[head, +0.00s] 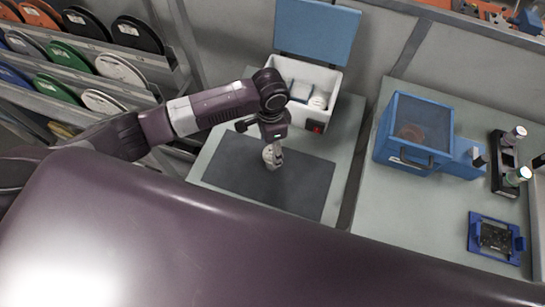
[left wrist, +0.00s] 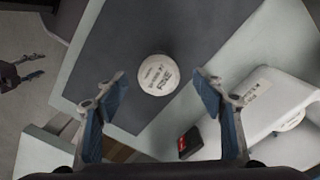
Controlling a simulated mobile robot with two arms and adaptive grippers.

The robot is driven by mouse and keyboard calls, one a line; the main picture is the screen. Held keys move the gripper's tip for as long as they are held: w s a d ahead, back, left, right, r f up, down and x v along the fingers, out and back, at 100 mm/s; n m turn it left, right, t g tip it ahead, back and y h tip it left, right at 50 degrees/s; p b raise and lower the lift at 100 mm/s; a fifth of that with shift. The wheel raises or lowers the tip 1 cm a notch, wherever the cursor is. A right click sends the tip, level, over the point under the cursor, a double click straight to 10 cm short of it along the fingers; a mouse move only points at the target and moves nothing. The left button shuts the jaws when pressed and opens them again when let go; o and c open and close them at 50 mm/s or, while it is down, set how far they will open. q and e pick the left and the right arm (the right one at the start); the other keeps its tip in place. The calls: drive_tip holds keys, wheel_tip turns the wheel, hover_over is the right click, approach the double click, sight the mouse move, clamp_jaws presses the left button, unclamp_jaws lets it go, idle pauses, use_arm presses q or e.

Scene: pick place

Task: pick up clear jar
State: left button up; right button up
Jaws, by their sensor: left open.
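A round jar with a pale, printed lid (left wrist: 158,75) stands on the dark mat (left wrist: 200,30) in the left wrist view. I see it from above, so its clear sides are hidden. My left gripper (left wrist: 160,93) is open and empty, with its fingers on either side of the lid in the picture. In the head view my left gripper (head: 272,156) hangs over the mat, and I cannot make out the jar separately there. My right gripper (left wrist: 37,66) shows at the left edge of the left wrist view, fingers apart and empty, away from the mat.
A blue box (head: 385,150) stands on the right table. Reel racks (head: 165,70) stand at left. The mat around the jar is clear.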

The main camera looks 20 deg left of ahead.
sight(271, 153)
use_arm(q)
wheel_tip(271, 153, down, 4)
drive_tip(key=shift+r+p, duration=0.1)
drive_tip(key=shift+p, duration=0.4)
drive_tip(key=shift+s+d+f, duration=0.1)
drive_tip(key=shift+f, duration=0.3)
drive_tip(key=c, duration=1.7)
drive_tip(key=shift+o, duration=0.2)
use_arm(e)
drive_tip(key=shift+w+r, duration=0.35)
drive_tip(key=shift+r, duration=0.45)
use_arm(q)
drive_tip(key=shift+r, duration=0.1)
